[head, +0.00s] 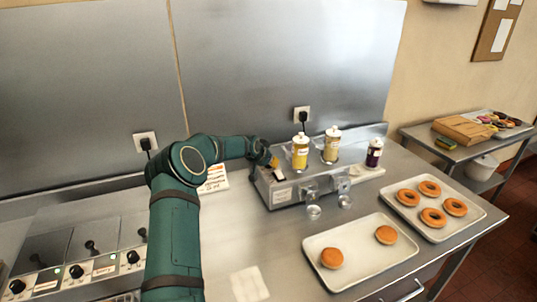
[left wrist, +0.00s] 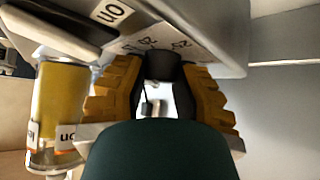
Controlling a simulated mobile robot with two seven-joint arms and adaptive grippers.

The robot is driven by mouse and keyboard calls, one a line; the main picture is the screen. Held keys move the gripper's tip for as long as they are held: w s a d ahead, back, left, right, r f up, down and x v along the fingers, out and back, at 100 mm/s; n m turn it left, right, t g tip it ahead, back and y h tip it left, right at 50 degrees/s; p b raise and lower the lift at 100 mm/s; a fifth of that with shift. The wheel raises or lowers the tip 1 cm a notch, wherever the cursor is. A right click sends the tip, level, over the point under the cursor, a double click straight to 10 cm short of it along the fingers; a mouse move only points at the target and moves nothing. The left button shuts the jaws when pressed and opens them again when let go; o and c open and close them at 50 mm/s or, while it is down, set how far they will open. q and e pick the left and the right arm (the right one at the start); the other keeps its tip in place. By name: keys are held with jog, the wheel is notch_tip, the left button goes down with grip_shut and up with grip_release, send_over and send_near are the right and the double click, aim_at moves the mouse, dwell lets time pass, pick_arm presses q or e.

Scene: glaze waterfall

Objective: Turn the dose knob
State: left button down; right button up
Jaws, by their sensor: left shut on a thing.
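The dose knob (left wrist: 162,66) is a dark cylinder on a grey metal machine, with printed marks beside it. In the left wrist view my left gripper (left wrist: 162,82) has its orange fingers on both sides of the knob and is shut on it. In the head view my left arm reaches in from the left and the gripper (head: 268,161) is at the left end of the machine (head: 284,195). The knob is hidden there by the gripper. My right gripper is not in view.
A tray (head: 340,274) with two doughnuts and another tray (head: 408,217) with several lie to the right. Fryers (head: 75,255) are at left. A wall socket (head: 302,114) is behind.

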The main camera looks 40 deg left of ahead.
pick_arm(q)
jog(key=shift+a+f+m+h, duration=0.1)
jog(key=shift+a+m+h, duration=0.05)
jog(key=shift+m+h, duration=0.55)
jog(key=shift+f+m+h+b, duration=0.1)
jog(key=shift+m+h+b, duration=0.5)
jog(key=shift+m, duration=0.4)
jog(key=shift+m+h, duration=0.6)
jog(key=shift+m, duration=0.2)
jog(key=shift+d+m+g+h, duration=0.2)
jog(key=shift+m+g+h, duration=0.1)
jog(key=shift+m+h, duration=0.8)
jog(key=shift+m, duration=0.3)
jog(key=c, duration=0.6)
grip_release()
jog(key=shift+w, duration=0.1)
jog(key=shift+n, duration=0.3)
